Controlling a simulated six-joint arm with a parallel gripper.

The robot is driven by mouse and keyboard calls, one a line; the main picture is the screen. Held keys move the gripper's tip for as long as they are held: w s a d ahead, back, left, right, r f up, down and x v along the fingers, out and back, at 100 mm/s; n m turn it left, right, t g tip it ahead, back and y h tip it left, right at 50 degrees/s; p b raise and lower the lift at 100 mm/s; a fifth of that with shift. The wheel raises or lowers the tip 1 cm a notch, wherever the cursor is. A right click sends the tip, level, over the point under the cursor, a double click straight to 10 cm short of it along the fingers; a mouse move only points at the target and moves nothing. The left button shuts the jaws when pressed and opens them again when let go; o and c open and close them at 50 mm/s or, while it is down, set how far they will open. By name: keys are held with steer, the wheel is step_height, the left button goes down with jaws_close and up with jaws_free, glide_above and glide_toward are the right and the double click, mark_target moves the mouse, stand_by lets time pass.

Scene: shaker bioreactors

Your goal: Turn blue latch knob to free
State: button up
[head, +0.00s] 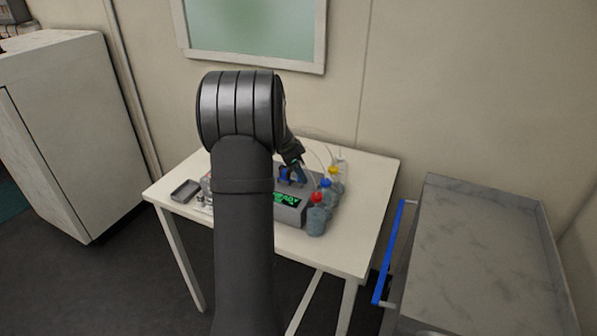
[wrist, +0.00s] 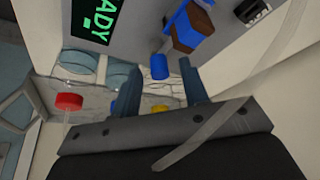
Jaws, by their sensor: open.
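The grey bioreactor unit (head: 290,212) stands on the white table with a green lit display (head: 286,199). In the wrist view, a small blue cylinder (wrist: 159,73), which looks like the latch knob, shows between the fingers near the unit's edge; contact cannot be told. A blue part with a brown block (wrist: 190,27) lies above it in that view, on the unit's top. My gripper (wrist: 159,64) is open, its two blue-grey fingers apart. In the head view, my gripper (head: 298,168) points down over the unit, and my arm hides part of the unit's left side.
Bottles with red (head: 317,198), blue (head: 326,184) and yellow (head: 334,171) caps line the unit's right side, with thin tubes arching above. A small grey tray (head: 186,191) lies at the table's left. A grey cart (head: 480,250) with a blue handle stands right.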

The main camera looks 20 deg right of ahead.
jaws_close()
steer(key=shift+n, duration=0.4)
steer(key=n+t, duration=0.1)
steer(key=n, duration=0.2)
steer(key=shift+s+n+t, duration=0.15)
steer(key=shift+n+t, duration=0.25)
steer(key=n+t+y, duration=0.1)
steer(key=n, duration=0.3)
steer(key=shift+d, duration=0.15)
steer(key=n, duration=0.2)
steer(key=n+t+y, duration=0.1)
steer(key=n, duration=0.2)
steer(key=shift+s+d+y, duration=0.1)
steer(key=shift+y, duration=0.2)
steer(key=n, duration=0.2)
steer(key=n+y, duration=0.1)
steer(key=n, duration=0.1)
steer(key=shift+d+t+y, duration=0.1)
steer(key=shift+t+y, duration=0.2)
steer(key=shift+t, duration=0.1)
steer(key=shift+n, duration=0.3)
